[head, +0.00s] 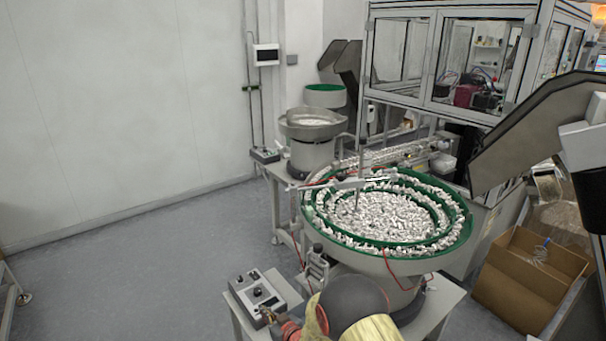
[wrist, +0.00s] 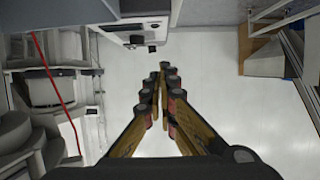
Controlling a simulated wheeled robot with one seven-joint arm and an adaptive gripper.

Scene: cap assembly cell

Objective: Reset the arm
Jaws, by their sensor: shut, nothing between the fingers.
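My gripper (wrist: 163,76) shows in the wrist view, its two fingers closed together at the tips with nothing between them. The fingers point up the picture over pale, bare floor. In the head view, part of my arm shows at the bottom centre, in front of the bowl feeder's stand; I cannot make out the fingertips clearly there.
A green-rimmed bowl feeder (head: 318,236) full of white caps stands near my arm. A control box (head: 254,292) sits to its lower left. A cardboard box (head: 515,295) is at the right. A red cable (wrist: 52,85) hangs left of my gripper. Open floor (head: 150,275) lies left.

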